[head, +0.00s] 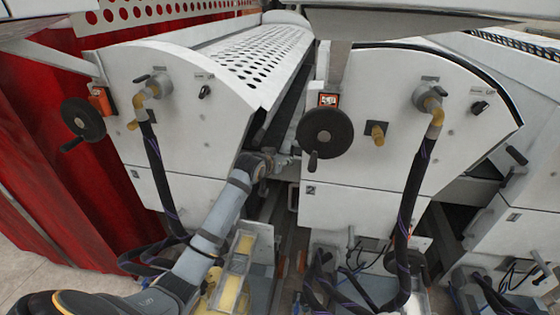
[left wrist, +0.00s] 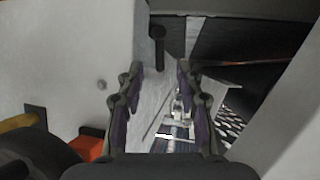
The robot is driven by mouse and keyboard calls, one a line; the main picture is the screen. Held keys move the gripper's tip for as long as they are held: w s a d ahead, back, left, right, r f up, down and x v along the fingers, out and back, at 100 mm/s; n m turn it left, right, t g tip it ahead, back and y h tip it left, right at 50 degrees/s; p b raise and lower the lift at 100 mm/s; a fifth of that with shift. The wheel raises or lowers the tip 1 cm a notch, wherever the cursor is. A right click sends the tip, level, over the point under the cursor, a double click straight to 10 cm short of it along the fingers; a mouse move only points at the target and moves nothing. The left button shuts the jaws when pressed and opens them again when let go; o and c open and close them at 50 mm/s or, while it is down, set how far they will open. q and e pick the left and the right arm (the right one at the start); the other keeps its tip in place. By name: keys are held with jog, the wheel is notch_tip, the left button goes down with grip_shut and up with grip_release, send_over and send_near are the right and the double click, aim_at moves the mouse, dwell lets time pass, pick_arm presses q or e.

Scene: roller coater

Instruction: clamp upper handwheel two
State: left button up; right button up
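The black upper handwheel (head: 325,133) with a short handle hanging below it is on the front of the white middle unit marked 2. My left arm reaches up from the lower left. My left gripper (head: 284,161) is left of and a little below this wheel, apart from it. In the left wrist view its two fingers (left wrist: 158,85) are spread, with nothing between their tips. A black handle (left wrist: 158,45) shows beyond the tips. A dark rounded shape fills the bottom of that view; I cannot tell what it is. My right gripper is not in view.
Another black handwheel (head: 82,118) is on the left unit. A brass knob (head: 377,133) and an orange-framed switch (head: 328,100) are near the middle wheel. Black hoses (head: 408,190) hang in front of the units. A narrow dark gap separates the left and middle units.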

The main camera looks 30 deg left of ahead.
pick_arm(q)
jog(key=shift+s+r, duration=0.35)
jog(key=shift+s, duration=0.25)
